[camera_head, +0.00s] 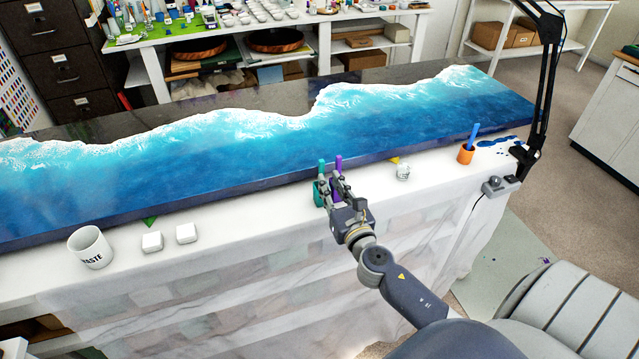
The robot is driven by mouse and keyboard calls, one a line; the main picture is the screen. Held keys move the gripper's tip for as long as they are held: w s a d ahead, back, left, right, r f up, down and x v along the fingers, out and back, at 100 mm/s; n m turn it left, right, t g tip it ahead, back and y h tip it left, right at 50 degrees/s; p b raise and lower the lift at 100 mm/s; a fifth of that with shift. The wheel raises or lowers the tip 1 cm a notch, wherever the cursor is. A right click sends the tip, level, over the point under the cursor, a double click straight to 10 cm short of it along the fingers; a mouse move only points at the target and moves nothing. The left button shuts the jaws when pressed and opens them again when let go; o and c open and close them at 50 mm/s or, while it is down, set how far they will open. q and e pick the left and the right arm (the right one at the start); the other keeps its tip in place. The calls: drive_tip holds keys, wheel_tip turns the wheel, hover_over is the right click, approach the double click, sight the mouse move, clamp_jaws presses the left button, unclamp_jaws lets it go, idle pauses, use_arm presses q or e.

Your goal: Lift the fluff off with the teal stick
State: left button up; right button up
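A teal stick (321,166) stands upright in a teal cup (319,195) at the front edge of the resin slab (300,135). A purple stick (338,164) stands just right of it; its lower part is hidden behind my gripper. My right gripper (337,185) is at the teal cup and the purple stick, partly covering both. I cannot tell whether its fingers touch or hold either one. The slab has blue, white and black wave-patterned resin. I cannot make out any fluff on it. My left gripper is not in view.
On the white cloth-covered table (250,222) stand a white mug marked WASTE (90,248), two white blocks (152,241), a small clear cup (403,171) and an orange cup (465,154) with a blue stick (473,135). A black lamp arm (546,80) rises at the right end.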

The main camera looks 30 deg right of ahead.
sight(321, 172)
drive_tip(key=shift+w+r, duration=0.15)
drive_tip(key=shift+w, duration=0.6)
drive_tip(key=shift+p+x, duration=0.6)
drive_tip(key=shift+x, duration=1.65)
drive_tip(key=shift+a, duration=0.1)
drive_tip(key=shift+s, duration=0.1)
drive_tip(key=shift+c, duration=0.5)
clamp_jaws()
